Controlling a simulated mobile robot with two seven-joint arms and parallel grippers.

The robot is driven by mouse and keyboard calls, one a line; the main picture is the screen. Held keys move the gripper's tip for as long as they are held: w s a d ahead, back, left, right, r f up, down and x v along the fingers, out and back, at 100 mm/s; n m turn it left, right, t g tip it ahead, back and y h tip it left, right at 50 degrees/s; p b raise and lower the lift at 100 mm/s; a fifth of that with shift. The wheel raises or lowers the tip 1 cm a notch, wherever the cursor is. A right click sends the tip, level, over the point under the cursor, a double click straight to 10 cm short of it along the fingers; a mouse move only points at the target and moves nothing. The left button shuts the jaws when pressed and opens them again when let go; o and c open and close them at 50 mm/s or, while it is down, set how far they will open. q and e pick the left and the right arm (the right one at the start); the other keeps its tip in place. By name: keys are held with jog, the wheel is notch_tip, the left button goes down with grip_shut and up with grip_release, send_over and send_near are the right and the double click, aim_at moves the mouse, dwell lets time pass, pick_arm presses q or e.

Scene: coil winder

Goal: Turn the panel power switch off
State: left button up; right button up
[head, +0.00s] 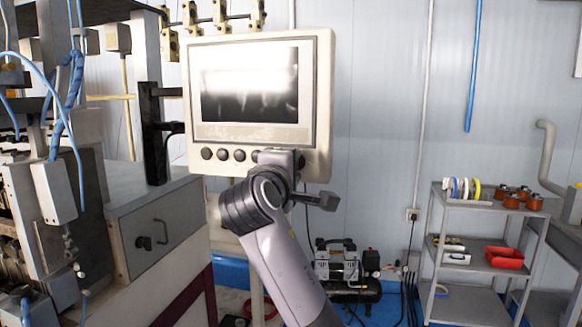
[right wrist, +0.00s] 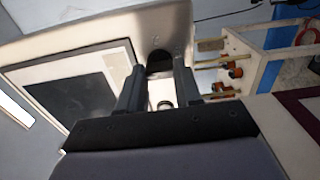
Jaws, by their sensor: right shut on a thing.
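The control panel (head: 322,110) is a cream box with a screen (head: 249,90) and a row of black knobs (head: 222,154) along its lower edge. My right gripper (head: 281,158) is at the right end of this row and hides what is behind it. In the right wrist view, my right gripper (right wrist: 160,70) has its two fingers on either side of a dark rounded knob (right wrist: 160,60) on the panel face, which appears to be the power switch. It is shut on this knob. The switch position cannot be read. My left gripper is not in view.
A grey machine with a cabinet (head: 158,235) stands at the left, close to the panel. A compressor (head: 340,265) is on the floor below. A grey shelf cart (head: 480,205) with spools and a red tray (head: 504,257) stands at the right.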

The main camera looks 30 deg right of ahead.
jog(key=shift+f, duration=0.1)
jog(key=o, duration=1)
jog(key=shift+o, duration=0.2)
jog(key=b+v, duration=0.1)
jog(key=v, duration=0.6)
jog(key=shift+b, duration=0.3)
jog(key=shift+s, duration=0.1)
